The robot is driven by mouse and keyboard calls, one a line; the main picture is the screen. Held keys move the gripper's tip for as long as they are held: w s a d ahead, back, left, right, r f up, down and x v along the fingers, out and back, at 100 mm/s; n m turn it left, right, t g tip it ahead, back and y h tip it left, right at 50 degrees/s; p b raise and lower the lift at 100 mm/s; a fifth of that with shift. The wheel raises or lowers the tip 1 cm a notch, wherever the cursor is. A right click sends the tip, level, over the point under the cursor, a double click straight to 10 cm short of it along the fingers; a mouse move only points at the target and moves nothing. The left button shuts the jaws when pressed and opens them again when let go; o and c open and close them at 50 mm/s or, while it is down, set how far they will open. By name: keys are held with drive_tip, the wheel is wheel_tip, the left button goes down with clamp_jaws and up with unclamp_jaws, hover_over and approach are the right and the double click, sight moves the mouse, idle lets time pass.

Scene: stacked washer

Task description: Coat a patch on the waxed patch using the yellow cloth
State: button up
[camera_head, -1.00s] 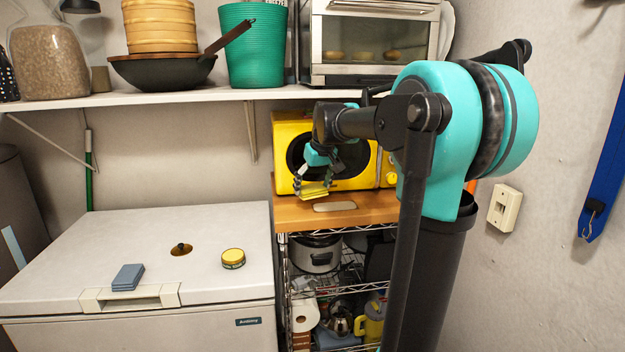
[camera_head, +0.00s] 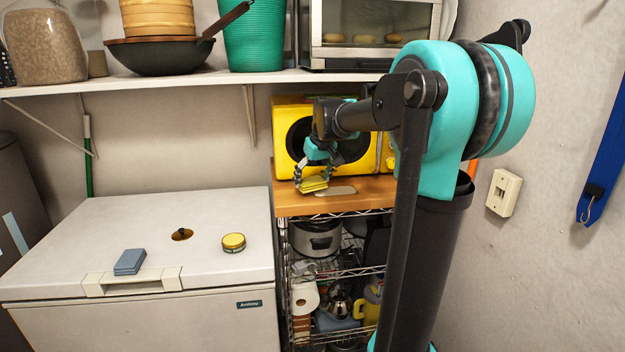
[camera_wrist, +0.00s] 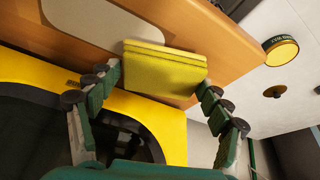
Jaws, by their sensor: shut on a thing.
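The yellow cloth (camera_head: 313,185) is a folded pad held in my gripper (camera_head: 316,178). In the wrist view the cloth (camera_wrist: 165,72) sits between the two fingers of my gripper (camera_wrist: 160,82), which is shut on it. The waxed patch (camera_head: 342,191) is a pale rounded strip on the wooden top (camera_head: 375,192) in front of the yellow microwave. The cloth is at the patch's left end in the head view and hides part of it. In the wrist view the patch (camera_wrist: 105,20) lies just beyond the cloth. I cannot tell whether the cloth touches the surface.
The yellow microwave (camera_head: 290,165) stands close behind my gripper. A white chest freezer (camera_head: 80,225) at left bears a round yellow tin (camera_head: 234,242) and a grey-blue block (camera_head: 130,261). A loaded shelf (camera_head: 180,82) runs above. Wire shelves hold kitchenware below the wooden top.

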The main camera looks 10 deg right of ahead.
sight(325, 180)
drive_tip(key=shift+f, duration=0.95)
drive_tip(key=shift+d, duration=0.1)
drive_tip(key=shift+d+r, duration=0.1)
drive_tip(key=shift+d, duration=1.75)
drive_tip(key=shift+d+f, duration=0.2)
drive_tip(key=shift+d, duration=3.75)
drive_tip(key=shift+d+r, duration=0.15)
drive_tip(key=shift+d, duration=1.65)
drive_tip(key=shift+a, duration=7.7)
drive_tip(key=shift+r, duration=2.9)
